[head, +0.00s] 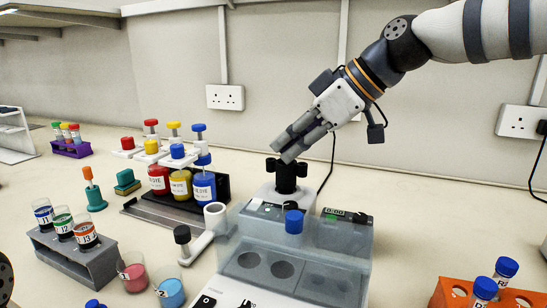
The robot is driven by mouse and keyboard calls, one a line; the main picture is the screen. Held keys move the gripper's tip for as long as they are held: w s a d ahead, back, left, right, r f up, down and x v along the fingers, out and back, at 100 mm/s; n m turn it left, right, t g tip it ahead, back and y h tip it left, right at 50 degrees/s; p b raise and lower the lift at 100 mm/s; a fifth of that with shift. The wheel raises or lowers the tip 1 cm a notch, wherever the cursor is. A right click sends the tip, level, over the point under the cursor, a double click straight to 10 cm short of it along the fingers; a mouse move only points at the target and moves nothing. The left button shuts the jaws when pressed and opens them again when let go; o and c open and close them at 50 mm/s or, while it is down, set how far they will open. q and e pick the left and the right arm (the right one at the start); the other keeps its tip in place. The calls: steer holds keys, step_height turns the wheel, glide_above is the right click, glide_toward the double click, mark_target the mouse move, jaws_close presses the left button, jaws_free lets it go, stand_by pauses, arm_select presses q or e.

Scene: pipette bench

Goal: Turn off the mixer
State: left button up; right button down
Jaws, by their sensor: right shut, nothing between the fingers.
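The mixer (267,196) has a low white body and a black cup-like head on top. It stands behind a device with a translucent blue-grey lid, which hides part of its front. A small dark control shows low on its front, but its setting is too small to read. My right gripper (283,150) comes in from the upper right, fingers shut and empty. Its fingertips appear just above the black head; whether they touch it I cannot tell.
The lidded device (345,250) with a blue-capped tube (293,222) is in front. Red, yellow and blue bottles (180,186) stand left. A grey tube rack (72,262) is front left and an orange rack (452,294) front right.

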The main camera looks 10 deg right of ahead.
steer(key=shift+s+d+r, duration=0.1)
steer(key=shift+s+r, duration=0.15)
steer(key=b, duration=0.1)
glide_above(261, 201)
steer(key=shift+t, duration=0.3)
steer(key=f, duration=0.7)
steer(key=shift+s+a, duration=0.15)
steer(key=shift+a, duration=0.1)
step_height(261, 201, down, 2)
steer(key=shift+d+f, duration=0.1)
steer(key=shift+f, duration=0.05)
arm_select(q)
steer(key=shift+s+f+g, duration=0.4)
steer(key=shift+s+f, duration=0.35)
steer(key=shift+s, duration=0.1)
arm_select(e)
steer(key=shift+f, duration=0.55)
steer(key=shift+d, duration=0.1)
